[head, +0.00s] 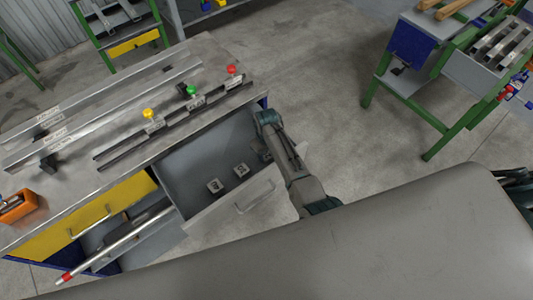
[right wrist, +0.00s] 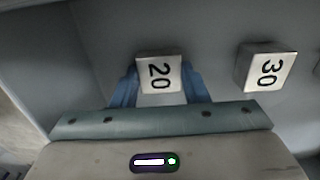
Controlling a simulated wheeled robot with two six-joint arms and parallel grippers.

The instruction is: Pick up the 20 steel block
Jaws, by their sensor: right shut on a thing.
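The 20 steel block (right wrist: 159,73) is a small bright cube with a black "20" on its face. In the right wrist view it sits between the two blue fingers of my right gripper (right wrist: 160,84), which is shut on it. In the head view my right gripper (head: 262,149) reaches down into the right end of the open grey drawer (head: 210,150); the 20 block is hard to make out there. I cannot tell whether the block touches the drawer floor. My left gripper is not in view.
A 30 block (right wrist: 268,68) stands just right of the held block in the right wrist view. Two blocks (head: 215,186) (head: 240,170) sit in the drawer's middle. The drawer front (head: 240,208) stands close by. The workbench top (head: 75,180) carries rails and coloured knobs.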

